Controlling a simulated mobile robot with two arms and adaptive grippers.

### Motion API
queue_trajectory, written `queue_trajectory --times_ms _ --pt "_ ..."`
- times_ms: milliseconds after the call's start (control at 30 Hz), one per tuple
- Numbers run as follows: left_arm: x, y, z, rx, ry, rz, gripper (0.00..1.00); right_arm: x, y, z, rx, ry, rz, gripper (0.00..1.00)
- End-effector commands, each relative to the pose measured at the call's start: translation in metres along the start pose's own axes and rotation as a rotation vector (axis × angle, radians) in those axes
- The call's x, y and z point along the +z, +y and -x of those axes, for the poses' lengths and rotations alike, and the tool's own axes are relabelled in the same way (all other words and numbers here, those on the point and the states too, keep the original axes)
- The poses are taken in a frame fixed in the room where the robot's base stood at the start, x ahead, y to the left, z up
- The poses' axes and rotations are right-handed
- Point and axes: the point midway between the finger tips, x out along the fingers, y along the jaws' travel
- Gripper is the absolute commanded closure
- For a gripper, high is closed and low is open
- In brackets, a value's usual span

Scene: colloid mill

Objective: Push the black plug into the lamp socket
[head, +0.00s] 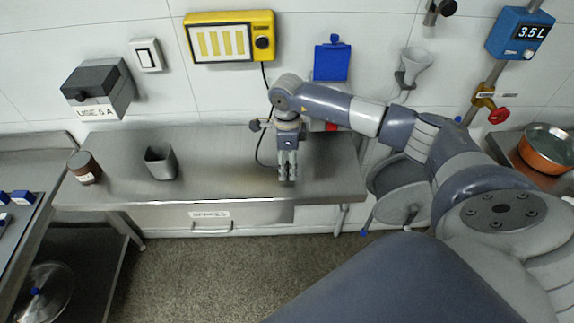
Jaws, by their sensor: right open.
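A yellow lamp unit (230,38) with a pale panel and a round black part (262,42) at its right hangs on the tiled wall. A black cable (261,150) runs down from it and loops behind my right gripper. My right gripper (287,181) points down over the right half of the steel table, open, with its fingers fairly close together. I cannot make out the black plug; the gripper may hide it at the cable's end. I cannot tell which fitting is the lamp socket. My left gripper is not in view.
The steel table (225,170) holds a brown jar (84,167) and a grey cup (160,162) at its left. A blue wall box (332,61) is above my right forearm. A grey box (97,88) and a switch (146,54) are on the wall. The table middle is clear.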

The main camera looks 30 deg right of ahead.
Motion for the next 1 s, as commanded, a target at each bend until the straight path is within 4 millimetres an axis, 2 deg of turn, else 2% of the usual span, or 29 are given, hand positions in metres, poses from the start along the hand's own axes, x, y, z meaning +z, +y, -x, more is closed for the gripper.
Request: queue_trajectory --times_ms 233,433,833,1000 --pt "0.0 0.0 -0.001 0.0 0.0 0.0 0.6 0.0 0.0 0.0 0.0 0.0 0.0 0.45" --pt "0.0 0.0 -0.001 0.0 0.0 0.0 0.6 0.0 0.0 0.0 0.0 0.0 0.0 0.9" --pt "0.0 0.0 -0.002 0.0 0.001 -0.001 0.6 0.0 -0.001 0.002 -0.001 0.0 -0.001 0.9" --pt "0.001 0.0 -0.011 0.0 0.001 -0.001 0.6 0.0 -0.001 0.014 -0.003 -0.002 -0.001 0.9"
